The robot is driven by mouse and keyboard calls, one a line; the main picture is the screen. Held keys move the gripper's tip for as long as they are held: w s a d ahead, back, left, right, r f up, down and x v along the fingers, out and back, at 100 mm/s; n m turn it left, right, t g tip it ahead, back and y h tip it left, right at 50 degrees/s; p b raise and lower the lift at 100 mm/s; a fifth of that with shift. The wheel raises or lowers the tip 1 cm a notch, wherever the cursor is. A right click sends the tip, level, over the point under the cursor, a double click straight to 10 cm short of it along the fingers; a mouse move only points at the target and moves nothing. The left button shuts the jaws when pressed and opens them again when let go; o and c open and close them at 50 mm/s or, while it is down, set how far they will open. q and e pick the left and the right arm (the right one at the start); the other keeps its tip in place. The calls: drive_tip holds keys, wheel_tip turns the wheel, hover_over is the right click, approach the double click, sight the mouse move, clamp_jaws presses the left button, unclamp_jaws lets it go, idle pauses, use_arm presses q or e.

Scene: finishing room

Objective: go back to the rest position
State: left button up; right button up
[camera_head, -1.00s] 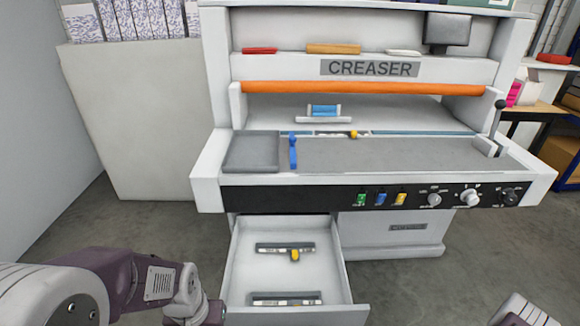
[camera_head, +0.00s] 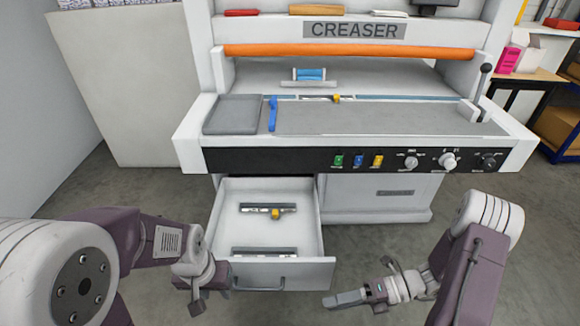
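My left gripper (camera_head: 196,296) hangs beside the front left corner of the open drawer, pointing down. Its fingertips are small and partly hidden, so I cannot tell whether it is open. My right gripper (camera_head: 345,299) is low in front of the machine, right of the drawer, with its fingers pointing left. It is seen from the side, and I cannot tell its finger gap. I see nothing hanging from either gripper. The creaser (camera_head: 260,158) stands ahead with its drawer (camera_head: 306,240) pulled out.
Two metal bars lie in the drawer, one with a yellow knob (camera_head: 275,213). A blue lever (camera_head: 272,114) stands on the creaser bed. Grey floor (camera_head: 400,245) is clear at right.

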drive_tip(key=s+r+n+g+h, duration=0.2)
drive_tip(key=s+r+n+h, duration=0.3)
drive_tip(key=n+h, duration=0.9)
drive_tip(key=w+d+r+n+t, duration=0.1)
drive_tip(key=w+d+n+t, duration=0.4)
drive_tip(key=n, duration=1.4)
wheel_tip(320, 180, up, 16)
drive_tip(key=p, duration=1.5)
drive_tip(key=shift+d+g+p, duration=0.35)
drive_tip(key=shift+d+g, duration=0.05)
drive_tip(key=shift+d, duration=0.05)
